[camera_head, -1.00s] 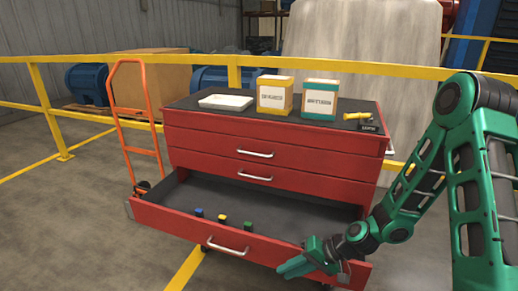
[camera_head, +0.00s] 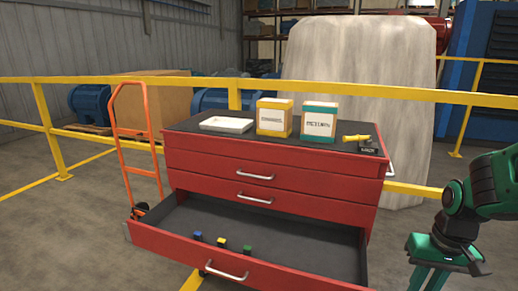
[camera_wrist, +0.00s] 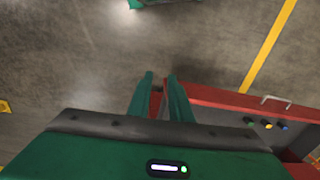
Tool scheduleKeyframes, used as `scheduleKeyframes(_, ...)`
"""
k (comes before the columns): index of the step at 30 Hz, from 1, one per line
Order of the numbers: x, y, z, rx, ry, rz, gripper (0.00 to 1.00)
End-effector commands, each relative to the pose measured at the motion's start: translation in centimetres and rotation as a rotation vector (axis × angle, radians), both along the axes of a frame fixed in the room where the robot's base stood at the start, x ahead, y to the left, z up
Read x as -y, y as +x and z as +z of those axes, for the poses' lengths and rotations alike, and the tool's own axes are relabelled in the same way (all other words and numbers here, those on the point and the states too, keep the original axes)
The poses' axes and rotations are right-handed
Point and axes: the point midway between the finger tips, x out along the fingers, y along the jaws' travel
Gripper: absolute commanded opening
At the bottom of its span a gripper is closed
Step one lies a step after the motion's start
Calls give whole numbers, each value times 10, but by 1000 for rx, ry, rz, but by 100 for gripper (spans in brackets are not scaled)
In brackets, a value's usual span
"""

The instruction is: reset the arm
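My gripper (camera_head: 427,280) is at the lower right of the head view, to the right of the red cabinet (camera_head: 270,165) and apart from it, fingers pointing down. In the wrist view my gripper (camera_wrist: 160,76) has two green fingers with a gap between them, and I see nothing held there. The lower edge of the head view cuts off the fingertips. The cabinet's bottom drawer (camera_head: 215,262) is pulled open, and its front also shows in the wrist view (camera_wrist: 225,101).
Blue, yellow and green small items (camera_head: 221,243) stand in the open drawer. A white tray (camera_head: 226,124), a yellow box (camera_head: 274,118), a teal box (camera_head: 319,122) and a yellow-handled tool (camera_head: 357,138) are on the cabinet top. An orange hand truck (camera_head: 137,143) and yellow railing (camera_head: 60,147) stand nearby.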

Motion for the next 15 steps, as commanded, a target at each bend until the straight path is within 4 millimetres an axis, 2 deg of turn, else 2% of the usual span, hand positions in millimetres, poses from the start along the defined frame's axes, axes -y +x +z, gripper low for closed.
scheduleKeyframes(1, 8, -12, 13, 3, -16, -31, 18)
scheduleKeyframes(6, 29, -57, 44, -14, -45, -139, 18)
scheduleKeyframes(12, 38, -102, 66, -32, -41, -243, 18)
scheduleKeyframes(15, 39, -115, 71, -38, -35, -273, 18)
